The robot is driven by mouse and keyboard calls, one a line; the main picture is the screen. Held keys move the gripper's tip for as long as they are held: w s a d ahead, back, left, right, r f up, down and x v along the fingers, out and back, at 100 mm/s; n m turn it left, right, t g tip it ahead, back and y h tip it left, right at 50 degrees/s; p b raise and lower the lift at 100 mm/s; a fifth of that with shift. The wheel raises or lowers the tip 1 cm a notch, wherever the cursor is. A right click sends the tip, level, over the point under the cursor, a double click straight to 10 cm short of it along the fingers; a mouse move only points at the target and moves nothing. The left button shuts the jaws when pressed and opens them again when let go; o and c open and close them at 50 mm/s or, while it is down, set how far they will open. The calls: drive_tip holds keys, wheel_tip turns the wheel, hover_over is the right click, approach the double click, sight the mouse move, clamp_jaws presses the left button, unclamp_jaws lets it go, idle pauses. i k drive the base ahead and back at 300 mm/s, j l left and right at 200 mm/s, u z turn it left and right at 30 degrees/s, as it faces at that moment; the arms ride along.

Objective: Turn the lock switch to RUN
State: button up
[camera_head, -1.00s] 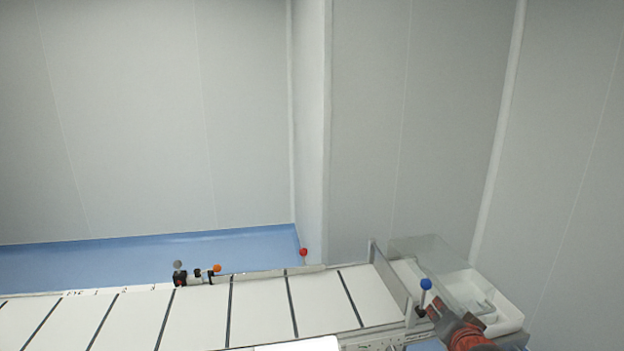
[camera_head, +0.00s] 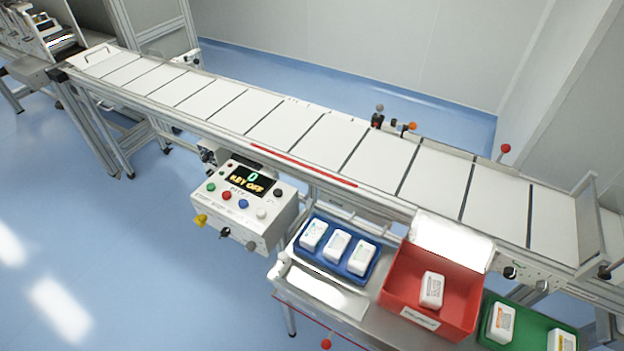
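A white control box (camera_head: 275,222) hangs below the conveyor's near side, left of centre in the head view. Its display (camera_head: 251,180) reads "0" and "KEY OFF". On the front face, between a yellow knob (camera_head: 200,220) and a grey knob (camera_head: 251,245), is a small dark key-like switch (camera_head: 224,233). It looks like the lock switch; its RUN marking and exact angle are too small to read. My gripper is not in view.
A long conveyor (camera_head: 240,110) runs behind the box. To the right, a shelf carries a blue tray (camera_head: 312,265) of white packs, a red bin (camera_head: 398,292) and a green tray (camera_head: 483,325). Blue floor (camera_head: 110,250) is open left and in front of the box.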

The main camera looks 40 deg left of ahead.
sight(201, 220)
drive_tip(key=u, duration=2.15)
